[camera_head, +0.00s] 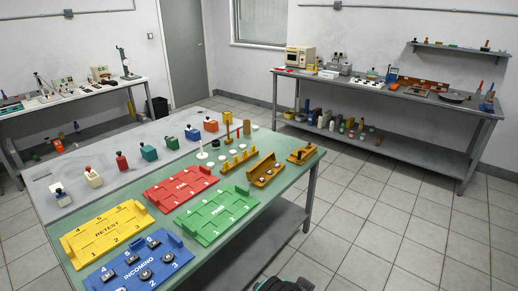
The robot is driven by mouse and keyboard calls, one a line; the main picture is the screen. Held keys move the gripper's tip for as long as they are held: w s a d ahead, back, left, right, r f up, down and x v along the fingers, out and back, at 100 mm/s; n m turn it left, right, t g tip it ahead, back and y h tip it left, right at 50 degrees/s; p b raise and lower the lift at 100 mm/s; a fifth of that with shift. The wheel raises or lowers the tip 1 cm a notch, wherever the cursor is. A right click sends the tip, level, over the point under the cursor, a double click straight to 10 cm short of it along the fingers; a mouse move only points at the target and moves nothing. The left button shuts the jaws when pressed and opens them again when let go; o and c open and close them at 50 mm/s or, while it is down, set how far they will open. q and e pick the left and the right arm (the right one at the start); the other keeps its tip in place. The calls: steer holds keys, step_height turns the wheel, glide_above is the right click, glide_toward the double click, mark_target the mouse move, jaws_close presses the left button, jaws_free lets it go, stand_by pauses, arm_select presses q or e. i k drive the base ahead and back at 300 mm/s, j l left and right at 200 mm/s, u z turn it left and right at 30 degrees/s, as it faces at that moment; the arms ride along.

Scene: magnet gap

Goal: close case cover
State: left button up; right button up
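The likely case is an open yellow-brown wooden box (266,177) near the right end of the green-topped table. A raised wooden panel stands along its back side, and small pale items show inside it. I cannot tell for sure that this panel is its cover. A smaller wooden block with a dark knob (302,156) stands to its right, near the table corner. Neither gripper can be made out. Only a dark and teal part of mine shows at the bottom edge, and no fingers are visible.
The table holds a blue INCOMING tray (118,284) with dark pieces, a yellow RETEST tray (82,243), a red tray (160,198) and a green tray (198,226). Several colored blocks line the back. A bench (420,96) stands at the right. Floor in front is clear.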

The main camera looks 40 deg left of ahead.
mark_target(260, 167)
steer(key=i+j+u, duration=0.25)
steer(key=u, duration=0.15)
steer(key=i+j+u, duration=0.15)
steer(key=i+u, duration=0.25)
steer(key=i+j+u, duration=0.1)
steer(key=i+u, duration=0.15)
steer(key=u, duration=0.15)
steer(key=i+u, duration=0.4)
steer(key=k+l, duration=0.05)
steer(key=k, duration=0.05)
